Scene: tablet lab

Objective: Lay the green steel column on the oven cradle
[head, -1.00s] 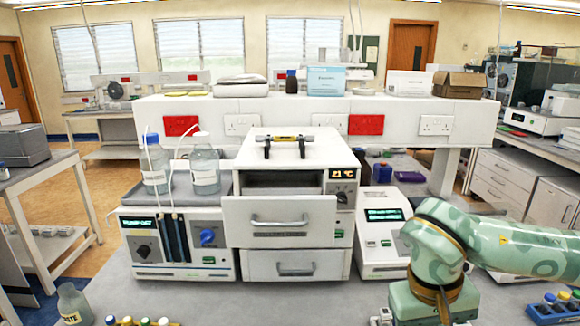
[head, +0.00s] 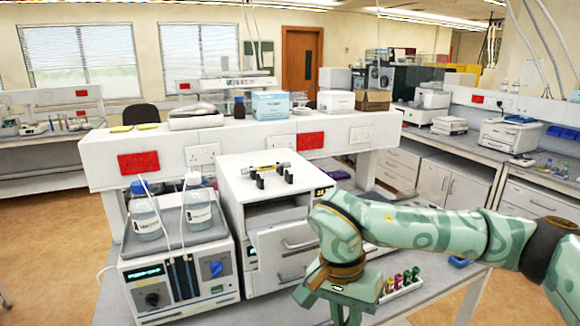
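I cannot pick out the green steel column for certain; a rack (head: 404,291) right of the oven holds several short pieces with coloured ends, one green (head: 415,272). My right gripper (head: 345,308) is low in front of the oven, left of the rack. Its fingertips are cut off by the lower edge. My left gripper is not in view.
A pump unit (head: 180,275) with two bottles (head: 146,212) in a tray on top stands left of the oven. A raised white shelf (head: 230,138) with sockets and boxes runs behind.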

